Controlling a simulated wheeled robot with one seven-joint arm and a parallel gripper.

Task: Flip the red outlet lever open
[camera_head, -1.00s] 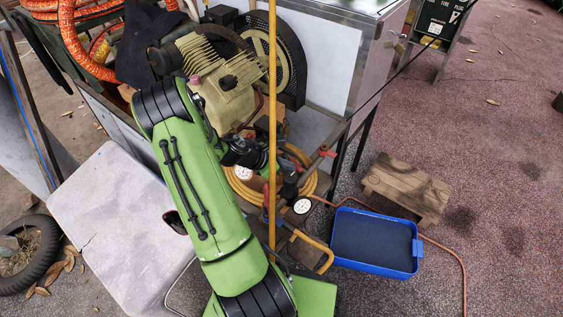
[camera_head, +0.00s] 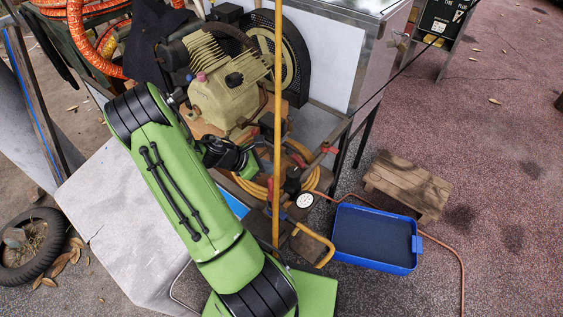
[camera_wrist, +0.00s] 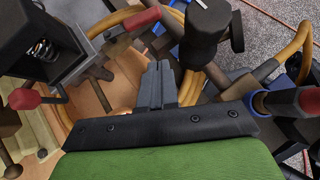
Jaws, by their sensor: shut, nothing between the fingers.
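Several red-ended parts show around the valve pipework, and I cannot tell for certain which is the outlet lever. In the wrist view, one red grip (camera_wrist: 142,19) is beyond my fingers, a red knob (camera_wrist: 24,98) is at the left, and a red end (camera_wrist: 308,100) is beside a blue ring at the right. In the head view, a red handle (camera_head: 329,149) stands out right of the yellow pole. My gripper (camera_wrist: 165,70) is shut and empty, its fingers pointing into the pipework, apart from the red parts. In the head view my arm largely hides the fingers.
A yellow pole (camera_head: 278,110) stands upright in front of the cart. A dark knob (camera_wrist: 205,20) and a coiled yellow hose (camera_head: 308,170) crowd the fingers. A white gauge (camera_head: 305,200) sits low. A blue tray (camera_head: 377,268) and wooden stool (camera_head: 407,185) stand right on open ground.

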